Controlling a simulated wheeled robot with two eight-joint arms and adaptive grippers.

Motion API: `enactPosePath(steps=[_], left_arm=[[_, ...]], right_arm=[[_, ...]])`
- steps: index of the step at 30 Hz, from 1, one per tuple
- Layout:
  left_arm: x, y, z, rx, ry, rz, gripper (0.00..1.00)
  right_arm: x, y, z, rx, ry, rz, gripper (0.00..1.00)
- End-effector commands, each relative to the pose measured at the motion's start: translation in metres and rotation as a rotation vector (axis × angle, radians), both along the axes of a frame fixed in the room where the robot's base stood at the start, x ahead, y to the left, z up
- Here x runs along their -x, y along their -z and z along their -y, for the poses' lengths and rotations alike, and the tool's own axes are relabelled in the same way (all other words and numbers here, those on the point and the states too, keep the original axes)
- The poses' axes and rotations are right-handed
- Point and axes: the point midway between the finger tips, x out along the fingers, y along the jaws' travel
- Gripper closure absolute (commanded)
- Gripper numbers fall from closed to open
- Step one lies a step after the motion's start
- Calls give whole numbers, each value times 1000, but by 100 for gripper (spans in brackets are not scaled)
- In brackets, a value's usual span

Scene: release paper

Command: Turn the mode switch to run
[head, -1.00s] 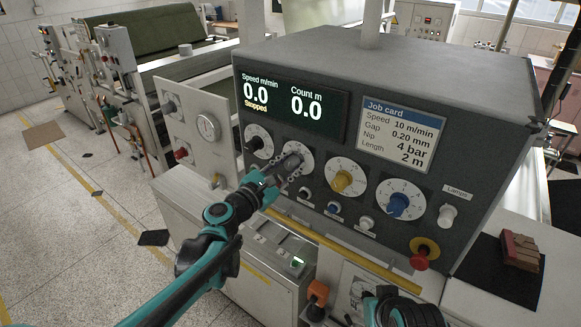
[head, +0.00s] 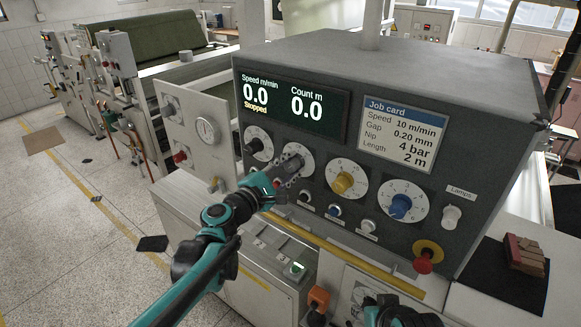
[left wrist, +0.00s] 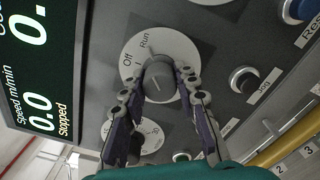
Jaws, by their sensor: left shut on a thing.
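The mode switch is a grey knob on a white round dial (head: 302,152) on the front of the dark control box. The left wrist view shows this dial (left wrist: 132,47) with "Off" and "Run" marks, and the knob (left wrist: 158,78) at its middle. My left gripper (head: 287,172) is shut on the knob, one finger on each side, also in the left wrist view (left wrist: 160,92). The knob's light line shows, but I cannot tell which mark it points to. The display (head: 290,103) reads 0.0 and "Stopped". My right gripper's fingers are not visible.
A yellow knob (head: 342,183) and a blue knob (head: 400,206) sit right of the switch, with small push buttons (head: 335,210) below. A red emergency button (head: 424,262) is lower right. A yellow rail (head: 340,258) runs below the panel.

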Motion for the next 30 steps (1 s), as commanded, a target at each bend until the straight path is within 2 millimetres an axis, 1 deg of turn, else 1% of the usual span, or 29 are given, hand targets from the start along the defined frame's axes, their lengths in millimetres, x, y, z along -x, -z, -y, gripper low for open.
enactPosePath(steps=[10,11,12,13,23,26,30], left_arm=[[0,0,0,-4,1,2,99],[0,0,0,-4,1,2,63],[0,0,0,-4,1,2,52],[0,0,0,-3,1,1,49],[2,0,-2,-2,0,1,49],[10,0,-8,-2,-1,1,49],[32,0,-24,-2,-3,1,49]], right_arm=[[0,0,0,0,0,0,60],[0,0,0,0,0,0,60],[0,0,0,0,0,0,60],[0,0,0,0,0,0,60],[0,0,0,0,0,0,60],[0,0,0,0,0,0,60],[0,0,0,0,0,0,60]])
